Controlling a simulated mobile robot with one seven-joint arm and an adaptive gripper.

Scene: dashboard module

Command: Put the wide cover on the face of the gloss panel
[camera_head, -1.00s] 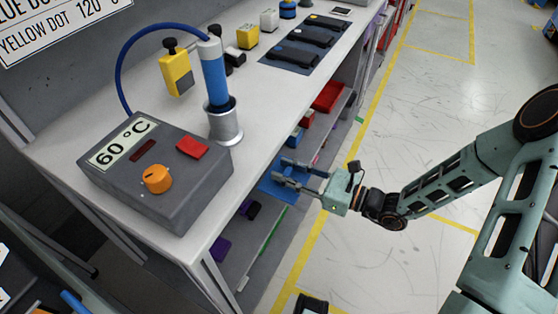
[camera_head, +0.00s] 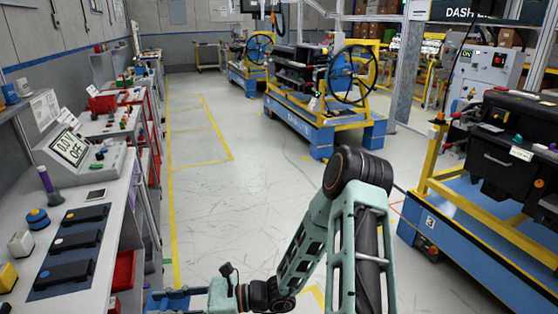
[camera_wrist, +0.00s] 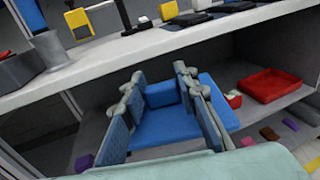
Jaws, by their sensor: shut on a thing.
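My gripper (camera_head: 178,297) is at the bottom edge of the head view, beside the left bench and below its top. In the wrist view my gripper (camera_wrist: 165,105) has its two grey fingers with blue pads apart, with a blue piece (camera_wrist: 163,128) between them. It is shut on that piece. I cannot tell whether the piece is the wide cover, or where it ends against the blue tray (camera_wrist: 216,100) behind. I cannot pick out the gloss panel for sure in either view.
The bench holds several dark parts with coloured dots on a mat (camera_head: 44,293) and a grey display unit (camera_head: 80,150). A red bin (camera_wrist: 269,84) sits on the shelf under it. Blue carts (camera_head: 320,135) with dashboards stand at right. The aisle floor (camera_head: 215,215) is clear.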

